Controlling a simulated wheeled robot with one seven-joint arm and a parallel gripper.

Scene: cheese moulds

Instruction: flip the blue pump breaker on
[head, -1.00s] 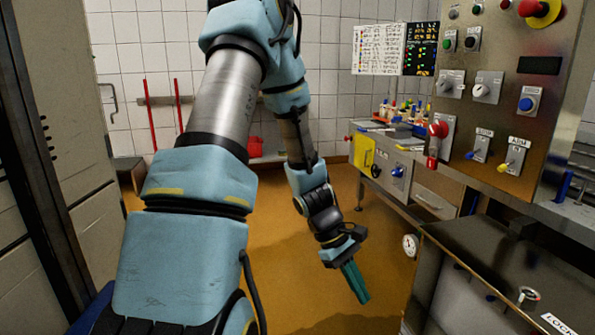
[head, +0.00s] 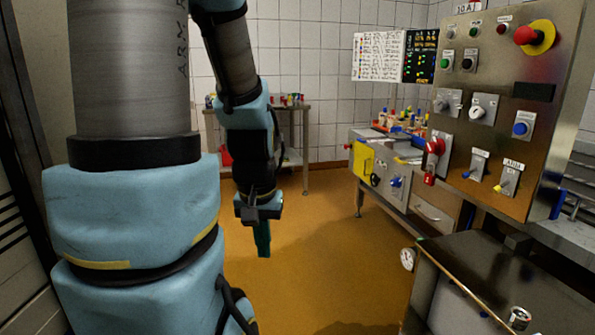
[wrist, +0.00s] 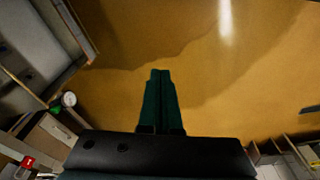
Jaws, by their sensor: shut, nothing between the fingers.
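A steel control panel (head: 545,75) stands at the right in the head view. Low on it are two small lever switches: the left switch (head: 475,166) has a dark, possibly blue lever, and the right switch (head: 509,178) has a yellow lever; both levers point down-left. Their labels are too small to read surely, so I cannot confirm which is the blue pump breaker. My gripper (head: 263,240) hangs fingers down over the open floor, well left of the panel. Its green fingers, also in the wrist view (wrist: 160,100), are together and empty.
A red rotary handle (head: 433,155) and a blue round button (head: 521,128) are also on the panel. A dark-topped unit (head: 480,270) stands below it. A bench (head: 377,170) with a yellow box is behind. The orange floor (head: 330,240) between is clear.

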